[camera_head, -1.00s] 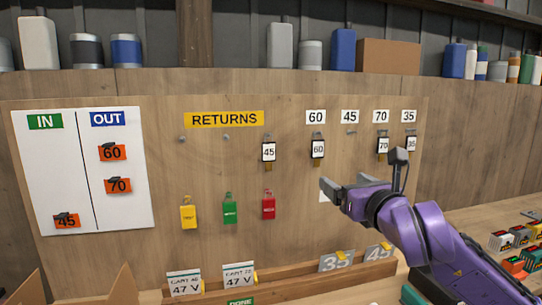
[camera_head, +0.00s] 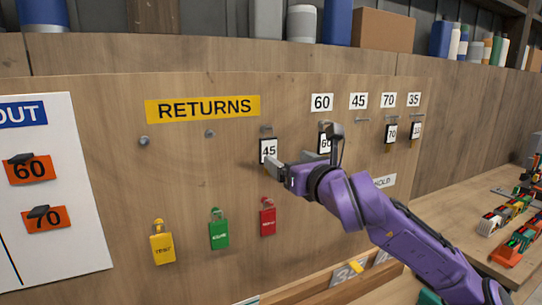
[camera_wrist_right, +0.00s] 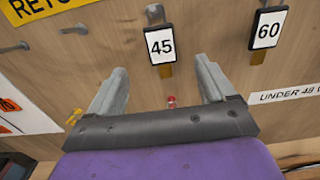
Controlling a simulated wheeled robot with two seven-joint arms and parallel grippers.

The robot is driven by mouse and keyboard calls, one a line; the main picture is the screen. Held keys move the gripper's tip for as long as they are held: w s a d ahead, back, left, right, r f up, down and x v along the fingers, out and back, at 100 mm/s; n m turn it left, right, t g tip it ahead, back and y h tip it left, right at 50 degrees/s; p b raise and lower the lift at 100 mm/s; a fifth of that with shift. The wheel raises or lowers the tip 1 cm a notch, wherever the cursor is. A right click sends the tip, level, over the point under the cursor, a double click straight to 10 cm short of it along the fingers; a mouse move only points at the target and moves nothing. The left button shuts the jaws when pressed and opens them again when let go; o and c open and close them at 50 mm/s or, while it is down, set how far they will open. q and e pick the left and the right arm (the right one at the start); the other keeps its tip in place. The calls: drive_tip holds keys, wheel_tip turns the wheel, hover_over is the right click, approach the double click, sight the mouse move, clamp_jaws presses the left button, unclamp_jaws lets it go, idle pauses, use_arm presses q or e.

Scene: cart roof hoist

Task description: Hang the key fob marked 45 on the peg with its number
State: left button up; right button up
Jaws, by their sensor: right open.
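The key fob marked 45 (camera_head: 268,150) is black with a white face and hangs on a peg at the right end of the RETURNS row. In the right wrist view the fob (camera_wrist_right: 160,45) hangs just beyond and between my fingertips. My right gripper (camera_head: 274,168) is open and empty, at the fob's lower edge; it also shows in the wrist view (camera_wrist_right: 160,72). The number label 45 (camera_head: 358,101) is on the board to the right, and the peg (camera_head: 361,119) under it is bare. My left gripper is out of view.
Fob 60 (camera_wrist_right: 267,30) hangs close on the right, partly behind my wrist in the head view. Fobs 70 (camera_head: 391,133) and 35 (camera_head: 416,130) hang farther right. Yellow (camera_head: 162,247), green (camera_head: 219,234) and red (camera_head: 267,221) tags hang below. Two RETURNS pegs (camera_head: 144,141) are bare.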

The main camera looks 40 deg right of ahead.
sight(269, 144)
drive_tip(key=p+x, duration=0.2)
drive_tip(key=x, duration=0.2)
drive_tip(key=p+x, duration=0.3)
drive_tip(key=x, duration=0.2)
drive_tip(key=shift+w+r, duration=0.2)
drive_tip(key=shift+w, duration=0.1)
drive_tip(key=shift+w+d, duration=0.15)
drive_tip(key=shift+d, duration=0.05)
drive_tip(key=c, duration=1.3)
drive_tip(key=shift+r, duration=0.3)
